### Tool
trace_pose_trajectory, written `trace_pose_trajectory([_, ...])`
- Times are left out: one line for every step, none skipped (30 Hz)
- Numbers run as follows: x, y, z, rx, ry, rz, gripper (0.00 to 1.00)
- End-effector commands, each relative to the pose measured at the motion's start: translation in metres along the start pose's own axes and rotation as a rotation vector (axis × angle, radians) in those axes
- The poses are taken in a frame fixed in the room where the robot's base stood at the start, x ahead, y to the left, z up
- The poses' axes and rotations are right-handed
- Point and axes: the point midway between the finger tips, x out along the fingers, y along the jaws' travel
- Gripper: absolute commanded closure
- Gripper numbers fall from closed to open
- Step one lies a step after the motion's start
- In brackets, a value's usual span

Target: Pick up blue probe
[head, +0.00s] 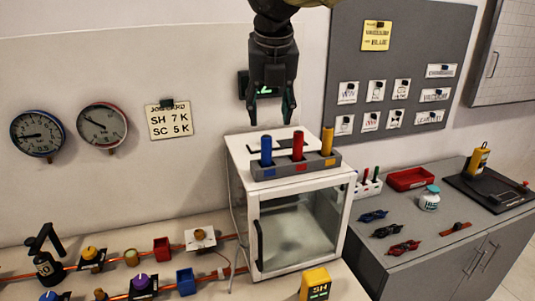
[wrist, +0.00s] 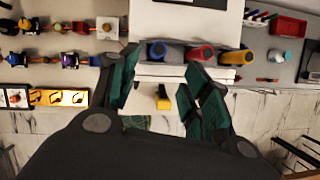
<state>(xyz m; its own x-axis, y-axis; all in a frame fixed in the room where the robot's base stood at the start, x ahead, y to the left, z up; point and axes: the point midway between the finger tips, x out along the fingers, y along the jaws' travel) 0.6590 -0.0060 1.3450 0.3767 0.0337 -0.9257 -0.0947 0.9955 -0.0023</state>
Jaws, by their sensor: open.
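The blue probe (head: 266,150) stands upright in the left slot of a grey holder (head: 318,164) on top of a white glass-doored cabinet (head: 240,157). A red probe (head: 298,144) and a yellow probe (head: 327,141) stand in the same holder to its right. My gripper (head: 269,117) is open and empty, above the holder near the blue and red probes, with its fingers pointing down. In the wrist view the blue probe (wrist: 158,51) shows beyond the open fingers (wrist: 158,95), roughly between them, apart from them.
A grey side counter (head: 440,215) holds goggles, a red tray (head: 410,178) and a jar. Gauges and a pinboard are on the wall.

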Motion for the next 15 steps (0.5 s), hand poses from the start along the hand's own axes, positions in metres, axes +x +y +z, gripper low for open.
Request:
trace_pose_trajectory([0.001, 0.000, -0.001, 0.004, 0.001, 0.002, 0.52])
trace_pose_trajectory([0.003, 0.000, -0.001, 0.006, 0.002, 0.003, 0.52])
trace_pose_trajectory([0.008, -0.001, -0.001, 0.008, 0.003, 0.002, 0.52])
trace_pose_trajectory([0.012, -0.001, 0.000, 0.009, 0.004, 0.001, 0.52])
trace_pose_trajectory([0.018, -0.002, 0.000, 0.010, 0.005, 0.001, 0.52])
trace_pose_trajectory([0.024, -0.003, 0.001, 0.011, 0.006, 0.001, 0.52])
trace_pose_trajectory([0.029, -0.003, 0.001, 0.011, 0.007, 0.000, 0.52])
trace_pose_trajectory([0.033, -0.003, 0.002, 0.011, 0.006, 0.000, 0.52])
trace_pose_trajectory([0.038, -0.003, 0.002, 0.011, 0.005, 0.000, 0.52])
trace_pose_trajectory([0.042, -0.004, 0.002, 0.011, 0.005, 0.000, 0.52])
trace_pose_trajectory([0.045, -0.004, 0.002, 0.011, 0.005, 0.000, 0.52])
trace_pose_trajectory([0.049, -0.004, 0.002, 0.011, 0.005, 0.000, 0.52])
trace_pose_trajectory([0.051, -0.004, 0.002, 0.010, 0.005, 0.001, 0.52])
trace_pose_trajectory([0.052, -0.003, 0.002, 0.010, 0.005, 0.001, 0.52])
trace_pose_trajectory([0.054, -0.003, 0.002, 0.010, 0.005, 0.001, 0.52])
